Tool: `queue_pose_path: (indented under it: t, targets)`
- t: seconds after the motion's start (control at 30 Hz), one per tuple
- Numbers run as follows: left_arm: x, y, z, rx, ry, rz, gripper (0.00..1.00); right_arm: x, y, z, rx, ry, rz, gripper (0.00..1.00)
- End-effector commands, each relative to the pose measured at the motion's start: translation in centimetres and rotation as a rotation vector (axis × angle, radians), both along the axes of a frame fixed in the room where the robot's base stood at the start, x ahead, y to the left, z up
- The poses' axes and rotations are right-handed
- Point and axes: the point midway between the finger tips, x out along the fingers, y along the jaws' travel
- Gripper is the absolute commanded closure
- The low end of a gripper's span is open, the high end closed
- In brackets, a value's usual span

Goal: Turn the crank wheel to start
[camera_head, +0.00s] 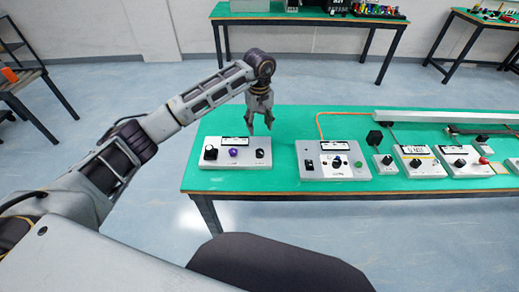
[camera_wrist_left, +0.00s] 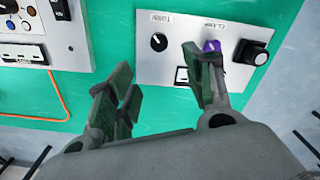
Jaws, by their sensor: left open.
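My left gripper (camera_head: 260,124) hangs with its fingers pointing down above the right part of the leftmost control box (camera_head: 222,163). It is open and empty, and its spread fingers also show in the left wrist view (camera_wrist_left: 158,78). The box carries a large black knob (camera_head: 210,153), a purple knob (camera_head: 233,152) and a small black dial (camera_head: 260,153). In the left wrist view the large black knob (camera_wrist_left: 253,52) is at the right, and one finger partly covers the purple knob (camera_wrist_left: 211,46). I cannot tell which control is the crank wheel. My right gripper is out of view.
A second control box (camera_head: 312,170) with several knobs stands to the right on the green table (camera_head: 285,120). Further right are small boxes and a long grey conveyor (camera_head: 440,116). A strip of bare tabletop separates the two boxes.

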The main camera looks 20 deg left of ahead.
Motion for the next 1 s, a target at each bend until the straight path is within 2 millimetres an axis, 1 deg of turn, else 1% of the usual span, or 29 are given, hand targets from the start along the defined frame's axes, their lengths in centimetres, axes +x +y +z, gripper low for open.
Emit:
queue_pose_path:
  t: [0.17, 0.37, 0.57, 0.9, 1.0]
  targets:
    - [0.0, 0.0, -0.6, -0.001, 0.002, 0.0, 0.48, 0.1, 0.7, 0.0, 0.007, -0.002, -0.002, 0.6]
    - [-0.1, 0.0, -2.3, 0.0, 0.002, 0.0, 0.48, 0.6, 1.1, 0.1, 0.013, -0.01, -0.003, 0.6]
    - [-0.1, -0.1, -4.9, -0.002, 0.004, 0.001, 0.48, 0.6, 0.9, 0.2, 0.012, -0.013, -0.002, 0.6]
    - [-0.1, -0.1, -9.4, -0.002, 0.004, 0.001, 0.48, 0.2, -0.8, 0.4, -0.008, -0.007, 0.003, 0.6]
    - [-0.1, -0.1, -10.7, -0.003, 0.003, 0.0, 0.48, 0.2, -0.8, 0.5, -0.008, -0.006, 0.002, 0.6]
